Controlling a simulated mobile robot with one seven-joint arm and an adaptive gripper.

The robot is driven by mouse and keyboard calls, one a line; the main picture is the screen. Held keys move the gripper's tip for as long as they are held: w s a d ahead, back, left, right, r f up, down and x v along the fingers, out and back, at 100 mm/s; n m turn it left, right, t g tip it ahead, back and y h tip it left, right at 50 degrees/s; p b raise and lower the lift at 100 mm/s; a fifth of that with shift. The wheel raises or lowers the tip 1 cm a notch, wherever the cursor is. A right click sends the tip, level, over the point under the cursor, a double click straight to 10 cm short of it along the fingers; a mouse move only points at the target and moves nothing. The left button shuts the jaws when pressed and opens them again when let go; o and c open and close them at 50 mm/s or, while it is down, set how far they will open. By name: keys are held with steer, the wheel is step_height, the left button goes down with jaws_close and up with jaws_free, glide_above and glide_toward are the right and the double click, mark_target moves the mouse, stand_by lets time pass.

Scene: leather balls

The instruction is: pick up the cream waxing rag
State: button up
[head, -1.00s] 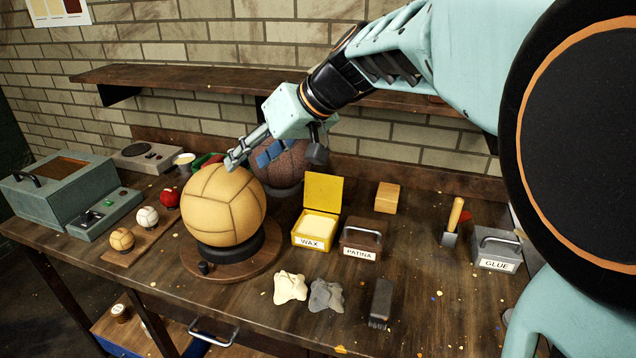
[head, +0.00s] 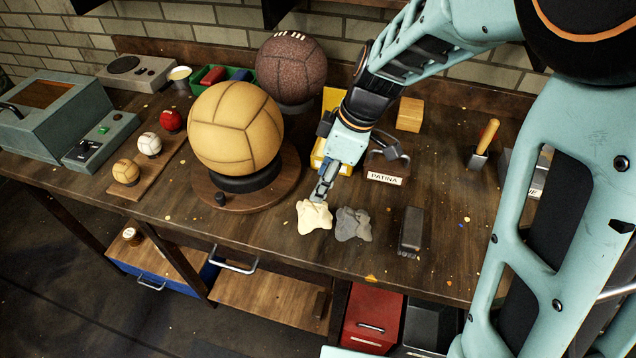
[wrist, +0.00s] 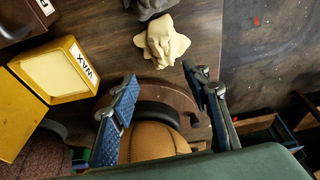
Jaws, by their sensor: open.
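The cream waxing rag (head: 314,216) lies crumpled on the bench near its front edge, just left of a grey rag (head: 353,224). My gripper (head: 321,192) is right above and behind the cream rag in the head view, pointing down. In the wrist view the cream rag (wrist: 161,41) lies beyond the fingertips, and my gripper (wrist: 160,83) has its two fingers spread apart with nothing between them that it holds. Whether a fingertip touches the rag cannot be told from the head view, but the wrist view shows a gap.
A tan ball (head: 236,127) on a round wooden stand (head: 286,192) is close on the left. The yellow wax box (wrist: 58,70) and patina box (head: 386,170) are behind. A dark brush (head: 411,232) lies right of the grey rag. Bench to the right is mostly clear.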

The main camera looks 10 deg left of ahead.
mark_target(315, 203)
steer(key=x, duration=0.3)
steer(key=shift+s+f, duration=0.1)
steer(key=shift+f, duration=0.1)
steer(key=shift+s+d+x, duration=0.1)
steer(key=shift+x, duration=0.8)
steer(key=shift+s+d+x, duration=0.1)
steer(key=shift+s+x, duration=0.05)
steer(key=shift+x, duration=0.75)
steer(key=shift+s+d+x, duration=0.1)
steer(key=shift+x, duration=0.8)
steer(key=shift+f, duration=0.1)
jaws_close()
